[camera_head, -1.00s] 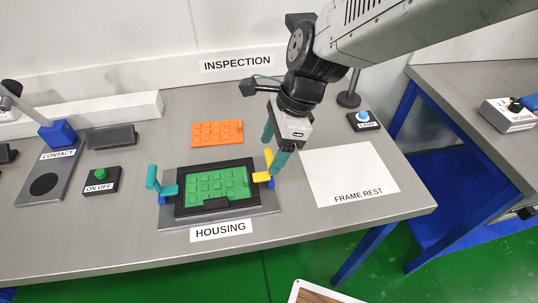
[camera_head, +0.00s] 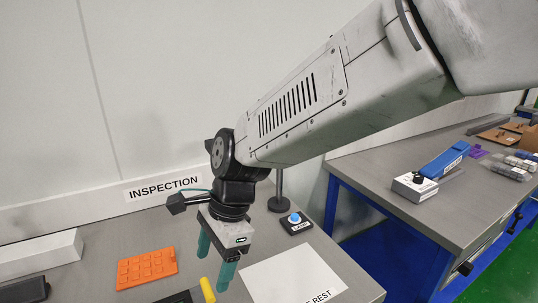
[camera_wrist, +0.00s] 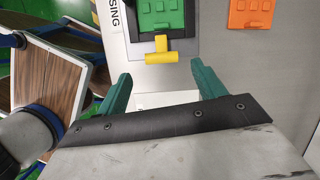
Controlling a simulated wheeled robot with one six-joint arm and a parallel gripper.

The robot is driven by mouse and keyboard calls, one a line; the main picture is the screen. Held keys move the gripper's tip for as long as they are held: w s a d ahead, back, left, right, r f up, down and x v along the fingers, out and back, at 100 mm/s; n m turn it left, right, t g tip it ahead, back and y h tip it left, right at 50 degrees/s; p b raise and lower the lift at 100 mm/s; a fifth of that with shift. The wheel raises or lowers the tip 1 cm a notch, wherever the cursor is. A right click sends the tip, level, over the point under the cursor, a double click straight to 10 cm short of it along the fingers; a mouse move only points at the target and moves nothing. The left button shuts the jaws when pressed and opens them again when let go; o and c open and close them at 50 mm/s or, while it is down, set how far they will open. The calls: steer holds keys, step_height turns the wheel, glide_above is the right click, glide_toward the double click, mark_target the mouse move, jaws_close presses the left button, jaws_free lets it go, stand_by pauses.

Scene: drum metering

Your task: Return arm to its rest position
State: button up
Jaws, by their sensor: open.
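My gripper (camera_head: 215,272) hangs from my arm over the grey bench, pointing down, with its two teal fingers apart and nothing between them. In the wrist view the open fingers (camera_wrist: 160,82) are on either side of a yellow handle (camera_wrist: 163,50) on the housing fixture, which lies beyond the fingertips. The yellow handle (camera_head: 207,290) also shows at the lower edge of the head view, just left of a finger. The green panel (camera_wrist: 160,14) sits in the dark housing frame in the wrist view. Most of the housing is cut off in the head view.
An orange panel (camera_head: 146,268) lies left of my gripper. The white frame rest sheet (camera_head: 292,276) and a blue lamp button (camera_head: 295,219) are to its right. A second bench (camera_head: 380,172) with a control box (camera_head: 415,186) stands farther right.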

steer(key=s+d+r+n+t+h, duration=0.1)
steer(key=s+d+r+n, duration=0.1)
steer(key=d, duration=1.1)
steer(key=s+d+r+n+t+h, duration=0.1)
steer(key=s+d+r+n, duration=0.2)
steer(key=d, duration=1)
steer(key=s+d+r+n+t+h, duration=0.1)
steer(key=s+d+n, duration=0.4)
steer(key=d, duration=0.8)
steer(key=shift+s+r+t, duration=0.3)
steer(key=shift+s+r, duration=0.15)
steer(key=shift+r, duration=0.25)
